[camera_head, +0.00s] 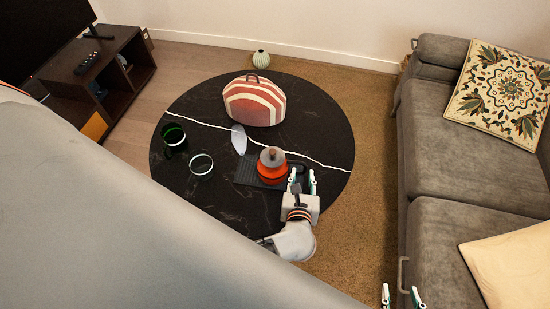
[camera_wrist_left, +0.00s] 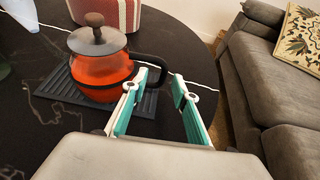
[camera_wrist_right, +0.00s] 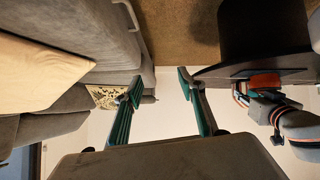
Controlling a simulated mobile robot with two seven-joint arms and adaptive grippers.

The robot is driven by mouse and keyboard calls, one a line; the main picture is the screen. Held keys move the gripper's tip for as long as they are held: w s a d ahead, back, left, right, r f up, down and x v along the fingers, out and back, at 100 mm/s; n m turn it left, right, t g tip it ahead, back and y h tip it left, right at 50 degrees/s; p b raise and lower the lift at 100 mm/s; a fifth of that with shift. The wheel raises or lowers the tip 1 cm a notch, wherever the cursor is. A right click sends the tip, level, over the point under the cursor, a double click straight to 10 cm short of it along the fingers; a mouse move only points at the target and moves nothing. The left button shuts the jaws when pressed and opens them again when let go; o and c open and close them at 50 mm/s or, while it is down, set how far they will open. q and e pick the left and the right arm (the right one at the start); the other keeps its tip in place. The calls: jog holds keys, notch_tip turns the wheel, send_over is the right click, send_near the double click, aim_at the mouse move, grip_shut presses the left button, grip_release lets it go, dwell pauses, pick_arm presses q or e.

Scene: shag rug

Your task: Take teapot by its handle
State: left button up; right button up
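The teapot (camera_head: 272,172) has an orange-red body, a grey lid and a brown knob. It stands upright on a dark ribbed mat (camera_head: 246,172) on the round black table. In the left wrist view the teapot (camera_wrist_left: 100,72) has its black handle (camera_wrist_left: 152,59) pointing right. My left gripper (camera_head: 302,179) is open beside the handle. In its wrist view the left finger overlaps the handle, and the handle's outer bend shows between the fingertips (camera_wrist_left: 160,79); contact cannot be told. My right gripper (camera_head: 402,293) is open and empty near the sofa, away from the table.
A striped red-and-cream bag (camera_head: 254,103) stands behind the teapot. A dark green mug (camera_head: 173,138), a glass (camera_head: 201,165) and a pale oval item (camera_head: 239,138) are left of it. The grey sofa (camera_head: 455,150) borders the right. My grey arm hides the lower left.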

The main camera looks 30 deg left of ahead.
aim_at(305, 170)
pick_arm(q)
jog(key=shift+d+x, duration=0.2)
jog(key=shift+x, duration=1.15)
jog(key=shift+d+x, duration=0.2)
jog(key=shift+x, duration=1.2)
jog(key=shift+w, duration=0.1)
grip_shut()
